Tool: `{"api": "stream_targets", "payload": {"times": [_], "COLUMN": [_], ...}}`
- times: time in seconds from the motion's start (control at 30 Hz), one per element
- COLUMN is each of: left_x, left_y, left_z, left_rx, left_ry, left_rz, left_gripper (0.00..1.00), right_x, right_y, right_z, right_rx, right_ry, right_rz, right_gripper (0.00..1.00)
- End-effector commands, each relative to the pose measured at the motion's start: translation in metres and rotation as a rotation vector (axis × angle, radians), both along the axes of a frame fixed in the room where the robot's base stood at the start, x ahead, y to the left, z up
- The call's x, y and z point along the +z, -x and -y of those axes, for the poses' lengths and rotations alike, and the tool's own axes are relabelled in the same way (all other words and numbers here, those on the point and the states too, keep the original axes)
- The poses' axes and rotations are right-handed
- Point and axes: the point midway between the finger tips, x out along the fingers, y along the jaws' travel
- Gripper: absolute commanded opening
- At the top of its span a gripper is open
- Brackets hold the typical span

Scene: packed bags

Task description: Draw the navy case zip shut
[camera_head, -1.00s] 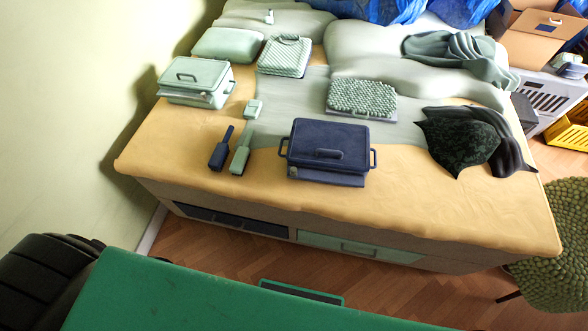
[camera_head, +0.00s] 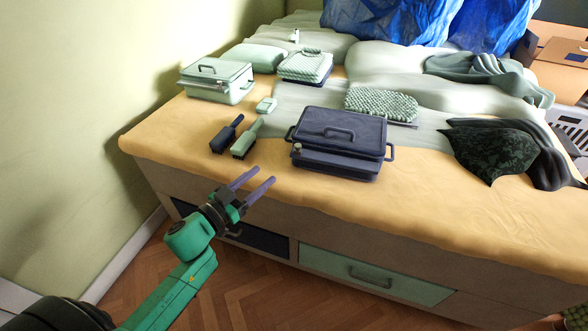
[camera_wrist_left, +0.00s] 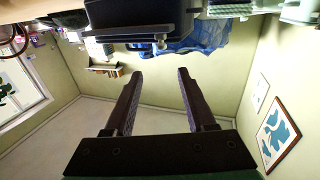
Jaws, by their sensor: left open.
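The navy case (camera_head: 345,125) lies flat near the front edge of the tan-covered bed, with a handle on its lid and a loop at each side. A small pale tab, which looks like the zip pull (camera_head: 298,147), sits at its front left corner. In the left wrist view the case (camera_wrist_left: 125,14) is at the top, with the small tab (camera_wrist_left: 160,40) below its edge. My left gripper (camera_head: 264,175) is open and empty, in front of the bed edge, left of and nearer than the case, not touching it. My right gripper is not in view.
Two brushes (camera_head: 226,134) (camera_head: 246,140) lie left of the case. A pale green case (camera_head: 215,80) stands farther left. A dark patterned cloth (camera_head: 492,150) lies to the right. Drawers (camera_head: 375,272) are below the bed edge. The tan strip before the case is clear.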

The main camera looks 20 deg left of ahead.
Motion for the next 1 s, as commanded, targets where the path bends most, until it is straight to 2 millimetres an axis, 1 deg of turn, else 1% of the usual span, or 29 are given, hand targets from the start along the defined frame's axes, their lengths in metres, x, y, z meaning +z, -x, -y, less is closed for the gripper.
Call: {"api": "stream_targets", "payload": {"times": [0.03,0.1,0.17,0.23,0.4,0.5,0.63,0.87,0.97,1.0], "left_x": [0.003,0.004,0.004,0.003,0.002,0.002,0.001,0.001,0.001,0.001], "left_y": [-0.009,-0.024,-0.038,-0.055,-0.096,-0.113,-0.124,-0.125,-0.125,-0.125], "left_z": [0.003,0.009,0.015,0.022,0.039,0.046,0.051,0.052,0.051,0.051], "left_rx": [0.001,0.001,0.003,0.003,0.004,0.005,0.004,0.004,0.004,0.004], "left_ry": [0.0,-0.002,0.001,-0.001,0.001,0.0,-0.001,0.0,0.0,-0.001], "left_rz": [0.002,0.004,0.004,0.004,0.002,0.001,-0.002,-0.003,-0.003,-0.003], "left_gripper": [0.56,0.56,0.56,0.56,0.56,0.56,0.56,0.56,0.21,0.06], "right_x": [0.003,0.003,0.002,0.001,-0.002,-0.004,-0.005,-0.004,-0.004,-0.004], "right_y": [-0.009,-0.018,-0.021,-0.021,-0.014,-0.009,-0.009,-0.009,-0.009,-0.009], "right_z": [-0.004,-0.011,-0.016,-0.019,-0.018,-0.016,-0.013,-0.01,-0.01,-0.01], "right_rx": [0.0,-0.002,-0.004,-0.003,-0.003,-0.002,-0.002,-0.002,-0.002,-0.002], "right_ry": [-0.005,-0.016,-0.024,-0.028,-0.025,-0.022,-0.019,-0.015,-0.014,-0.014], "right_rz": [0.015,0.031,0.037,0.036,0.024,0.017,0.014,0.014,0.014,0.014], "right_gripper": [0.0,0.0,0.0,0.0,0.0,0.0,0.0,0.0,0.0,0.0]}}
